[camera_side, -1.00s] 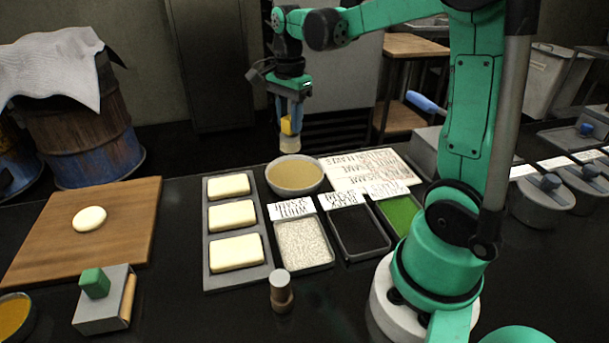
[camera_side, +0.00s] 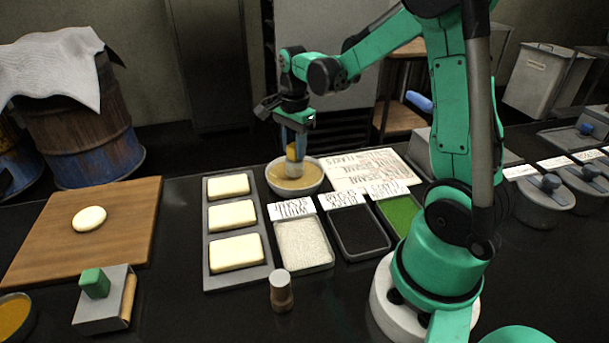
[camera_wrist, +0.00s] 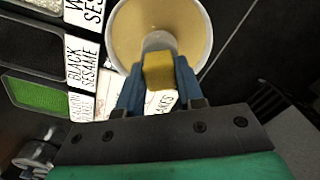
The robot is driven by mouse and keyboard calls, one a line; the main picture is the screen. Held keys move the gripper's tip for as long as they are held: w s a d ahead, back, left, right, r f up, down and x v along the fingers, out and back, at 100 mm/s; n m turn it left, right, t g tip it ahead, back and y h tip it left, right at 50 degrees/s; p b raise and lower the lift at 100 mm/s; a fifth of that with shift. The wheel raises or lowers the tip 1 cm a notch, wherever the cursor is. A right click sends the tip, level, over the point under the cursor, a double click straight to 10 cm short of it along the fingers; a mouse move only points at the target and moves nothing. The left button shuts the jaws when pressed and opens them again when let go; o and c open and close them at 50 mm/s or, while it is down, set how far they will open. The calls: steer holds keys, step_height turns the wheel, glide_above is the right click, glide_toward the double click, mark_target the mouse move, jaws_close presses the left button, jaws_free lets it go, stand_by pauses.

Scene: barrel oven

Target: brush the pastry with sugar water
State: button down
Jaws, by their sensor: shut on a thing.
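My gripper (camera_side: 293,148) is shut on a brush with a yellow handle (camera_side: 291,153) and a pale round head (camera_side: 295,168). The brush points down into a bowl of tan liquid (camera_side: 313,181), its head at or in the liquid; the exact depth is unclear. In the wrist view the yellow handle (camera_wrist: 159,70) sits between my blue fingers, with the bowl (camera_wrist: 200,25) beyond. Three pale pastry blocks, far (camera_side: 229,185), middle (camera_side: 231,215) and near (camera_side: 236,252), lie in a row on a grey tray (camera_side: 208,281), left of the bowl.
Trays of white sesame (camera_side: 303,245), black sesame (camera_side: 358,230) and green topping (camera_side: 399,213) stand right of the pastry tray. A small shaker (camera_side: 281,291) stands in front. A wooden board (camera_side: 60,240) with a dough round (camera_side: 89,219) lies at left.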

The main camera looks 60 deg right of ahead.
steer(key=shift+f, duration=0.55)
stand_by(1.7)
steer(key=shift+r, duration=3.55)
steer(key=w+a, duration=1.2)
steer(key=w, duration=0.1)
steer(key=shift+s+d+f, duration=0.1)
steer(key=shift+s+f, duration=0.05)
steer(key=shift+f, duration=1.25)
steer(key=shift+s+d+f, duration=0.1)
steer(key=shift+f, duration=1.3)
steer(key=shift+f, duration=0.5)
